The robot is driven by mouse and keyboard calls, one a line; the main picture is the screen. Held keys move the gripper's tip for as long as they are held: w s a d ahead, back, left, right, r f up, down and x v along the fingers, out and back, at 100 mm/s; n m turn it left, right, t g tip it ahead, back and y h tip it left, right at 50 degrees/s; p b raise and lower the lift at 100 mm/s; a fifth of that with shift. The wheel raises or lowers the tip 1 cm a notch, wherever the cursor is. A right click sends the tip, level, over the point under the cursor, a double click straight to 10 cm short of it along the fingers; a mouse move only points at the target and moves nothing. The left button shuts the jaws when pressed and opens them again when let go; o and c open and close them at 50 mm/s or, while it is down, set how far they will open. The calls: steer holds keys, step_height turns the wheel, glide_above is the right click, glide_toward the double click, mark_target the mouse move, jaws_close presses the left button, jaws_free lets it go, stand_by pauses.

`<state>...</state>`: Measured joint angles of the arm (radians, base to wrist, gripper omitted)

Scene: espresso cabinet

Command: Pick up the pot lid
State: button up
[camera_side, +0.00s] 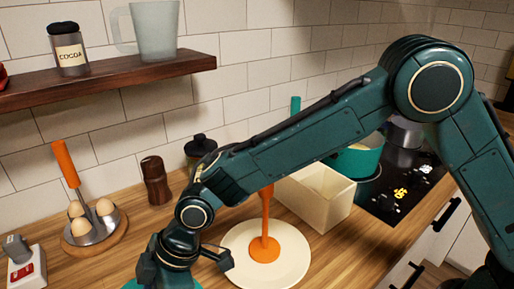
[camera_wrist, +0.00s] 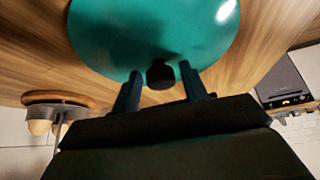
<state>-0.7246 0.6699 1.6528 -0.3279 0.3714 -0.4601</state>
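The pot lid (camera_wrist: 150,30) is a teal disc with a small black knob (camera_wrist: 160,75), lying on the wooden counter. In the side view only slivers of its teal rim (camera_side: 137,284) show at the bottom edge, with my gripper over the rest. My gripper (camera_side: 185,266) points down above the lid. In the wrist view my gripper (camera_wrist: 160,84) is open, with one finger on each side of the knob. Gaps show between the fingers and the knob, so it holds nothing. The teal pot (camera_side: 358,162) stands on the black stove at the back right.
A cream plate (camera_side: 238,270) with an orange upright tool (camera_side: 264,247) stands right of my gripper. Behind it is a cream box (camera_side: 325,205). An egg holder (camera_side: 95,232), a brown mill (camera_side: 156,182) and a small device (camera_side: 27,268) stand left. A wooden shelf (camera_side: 120,78) overhangs the counter.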

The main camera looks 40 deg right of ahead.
steer(key=c, duration=0.9)
steer(key=shift+o, duration=0.2)
steer(key=shift+r, duration=0.1)
step_height(320, 180, up, 20)
stand_by(0.5)
